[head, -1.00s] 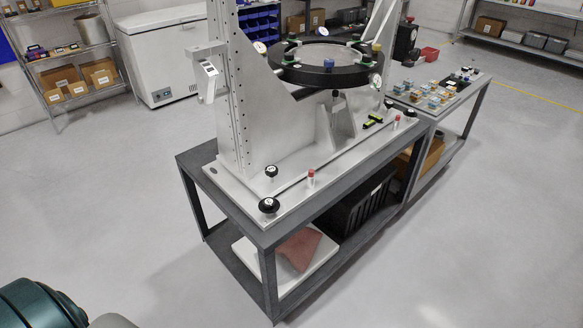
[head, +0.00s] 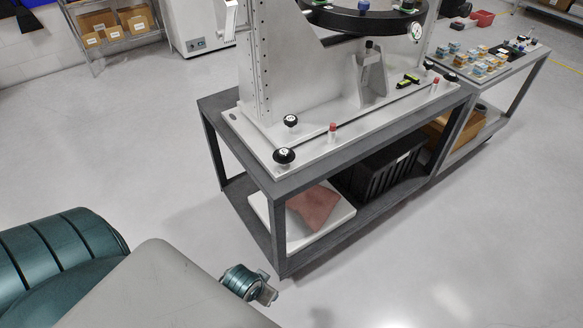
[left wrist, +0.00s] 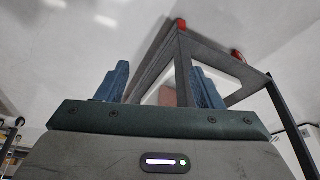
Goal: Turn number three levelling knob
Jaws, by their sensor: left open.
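Black levelling knobs with white tops sit on the pale base plate (head: 310,151) of the mirror fixture. One is at the near corner (head: 284,156), one just behind it (head: 290,120), and two at the far right end, (head: 429,64) and (head: 450,77). The marks on their tops are too small to read. My left arm reaches in low from the left in the head view, its end beside the cart and below the tabletop. In the left wrist view my left gripper (left wrist: 160,72) has its blue fingers apart, with nothing between them. My right gripper is out of view.
The fixture stands on a dark grey cart (head: 262,171) with a pink cloth (head: 313,207) and a black crate (head: 390,168) on its lower shelf. Red-capped pegs (head: 332,130) stand near the knobs. A second cart (head: 510,62) adjoins at right. Floor in front is clear.

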